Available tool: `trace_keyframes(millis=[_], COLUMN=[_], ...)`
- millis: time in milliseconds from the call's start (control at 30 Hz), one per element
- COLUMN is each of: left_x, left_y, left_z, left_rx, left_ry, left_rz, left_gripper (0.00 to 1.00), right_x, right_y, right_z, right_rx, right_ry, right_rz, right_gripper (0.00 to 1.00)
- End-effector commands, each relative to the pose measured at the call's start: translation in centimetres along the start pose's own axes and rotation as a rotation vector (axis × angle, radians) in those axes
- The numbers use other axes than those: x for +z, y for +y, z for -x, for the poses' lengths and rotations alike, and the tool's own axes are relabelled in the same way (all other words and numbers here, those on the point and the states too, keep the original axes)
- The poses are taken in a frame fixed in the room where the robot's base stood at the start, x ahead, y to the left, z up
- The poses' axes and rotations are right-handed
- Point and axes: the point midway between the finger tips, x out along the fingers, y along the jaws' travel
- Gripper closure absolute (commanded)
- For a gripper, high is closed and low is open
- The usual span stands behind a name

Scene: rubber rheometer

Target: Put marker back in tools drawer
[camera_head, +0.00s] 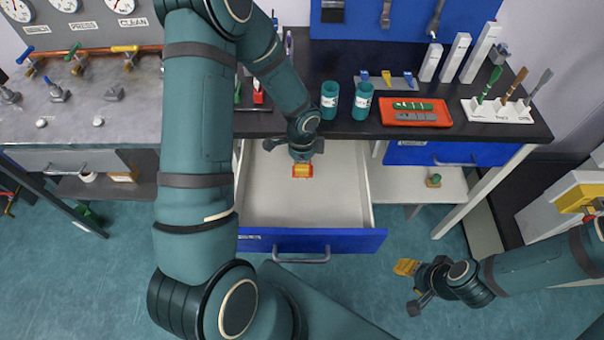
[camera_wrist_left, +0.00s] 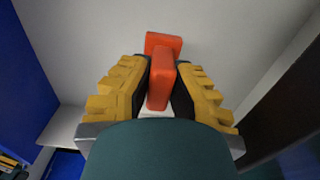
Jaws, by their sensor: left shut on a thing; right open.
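The open tools drawer has a blue front (camera_head: 345,240) and a pale, bare interior. My left gripper (camera_head: 302,172) is over the back part of this drawer, pointing down. It is shut on the red marker, which shows between the yellow-padded fingers in the left wrist view (camera_wrist_left: 162,82), with a white part below the red. In the head view only a little red shows at the fingertips. I cannot tell whether the marker touches the drawer floor. My right gripper (camera_head: 410,285) is open and empty, low at the right, over the floor, apart from the drawer.
The dark bench top (camera_head: 330,65) overhangs the drawer's back. On it stand two teal cups (camera_head: 362,101), an orange tray (camera_head: 416,112), a white tool rack (camera_head: 497,110) and a red item (camera_head: 258,94). A second blue drawer (camera_head: 447,154) is closed.

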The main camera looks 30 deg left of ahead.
Motion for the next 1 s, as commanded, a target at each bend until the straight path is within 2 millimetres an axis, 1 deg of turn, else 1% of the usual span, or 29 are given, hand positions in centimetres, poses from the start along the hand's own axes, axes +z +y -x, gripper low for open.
trace_keyframes(millis=[133, 333, 600, 733, 767, 800, 833, 1000], left_x=[0.0, 0.0, 0.0, 0.0, 0.0, 0.0, 0.0, 0.0], left_y=[0.0, 0.0, 0.0, 0.0, 0.0, 0.0, 0.0, 0.0], left_z=[-1.2, -3.8, -3.9, -4.3, -4.3, -4.2, -4.2, -4.2], left_rx=[0.001, 0.001, -0.001, -0.001, 0.000, 0.000, 0.000, 0.000], left_ry=[-0.001, -0.001, 0.000, 0.000, 0.000, 0.000, 0.000, 0.000], left_rz=[0.001, 0.001, 0.002, 0.001, 0.002, 0.002, 0.001, 0.002], left_gripper=[1.00, 1.00, 1.00, 1.00, 0.77, 0.63, 0.60, 0.60], right_x=[0.0, -0.1, -0.2, -0.2, -0.2, -0.2, -0.2, -0.2], right_y=[0.1, 0.4, 0.4, 0.5, 0.5, 0.5, 0.5, 0.5], right_z=[-0.3, -1.1, -1.0, -1.4, -1.4, -1.3, -1.3, -1.3], right_rx=[0.000, 0.000, 0.000, 0.000, 0.000, 0.000, 0.000, 0.000], right_ry=[0.002, 0.006, 0.006, 0.007, 0.008, 0.007, 0.007, 0.007], right_rz=[0.000, 0.001, 0.001, 0.001, 0.001, 0.001, 0.001, 0.001], right_gripper=[0.53, 0.53, 0.53, 0.53, 0.53, 0.53, 0.53, 0.53])
